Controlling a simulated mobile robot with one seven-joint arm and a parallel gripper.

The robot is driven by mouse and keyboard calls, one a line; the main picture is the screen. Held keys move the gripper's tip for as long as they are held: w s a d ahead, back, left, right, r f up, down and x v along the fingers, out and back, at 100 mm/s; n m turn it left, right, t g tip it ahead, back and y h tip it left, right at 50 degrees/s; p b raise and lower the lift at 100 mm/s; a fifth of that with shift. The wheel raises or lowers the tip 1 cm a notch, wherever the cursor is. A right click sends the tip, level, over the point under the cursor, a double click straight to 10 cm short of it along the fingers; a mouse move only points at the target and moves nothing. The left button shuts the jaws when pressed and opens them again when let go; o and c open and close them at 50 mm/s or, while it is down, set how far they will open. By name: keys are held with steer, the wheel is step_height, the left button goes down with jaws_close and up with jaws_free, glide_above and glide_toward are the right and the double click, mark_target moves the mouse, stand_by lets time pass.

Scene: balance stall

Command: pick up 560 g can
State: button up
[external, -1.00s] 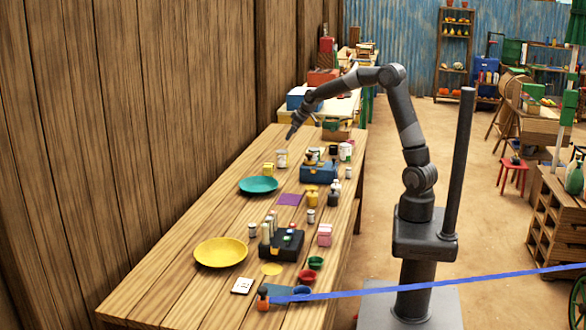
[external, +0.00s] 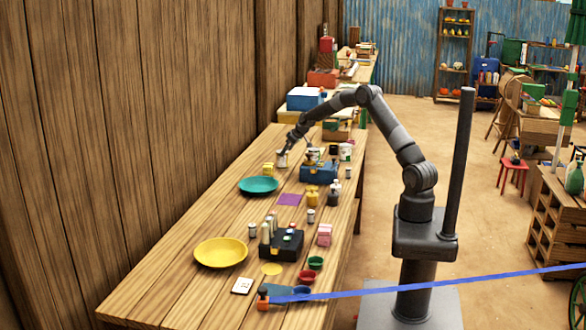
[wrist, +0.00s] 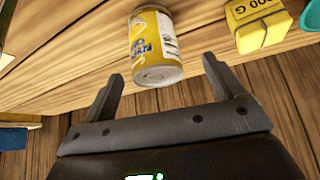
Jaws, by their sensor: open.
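A yellow and white printed can (wrist: 153,45) lies between and just ahead of my gripper's fingers in the wrist view; no weight is legible on it. In the external view the can (external: 281,160) stands on the wooden table near the far end, its top partly hidden by my gripper (external: 284,151). In the wrist view my gripper (wrist: 162,70) is open, with one finger on each side of the can's near end and gaps showing.
A yellow block (wrist: 260,22) marked "000 G" sits right of the can in the wrist view. A teal plate (external: 258,185) is in front. A blue box (external: 318,174) with jars stands to the right. More cans (external: 345,152) stand behind it.

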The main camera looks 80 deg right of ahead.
mark_target(282, 159)
steer(key=shift+d+x, duration=0.2)
steer(key=shift+x, duration=1.2)
steer(key=shift+d+x, duration=0.25)
steer(key=shift+x, duration=1.1)
steer(key=shift+w+r, duration=0.15)
steer(key=shift+w, duration=0.05)
steer(key=c, duration=1.4)
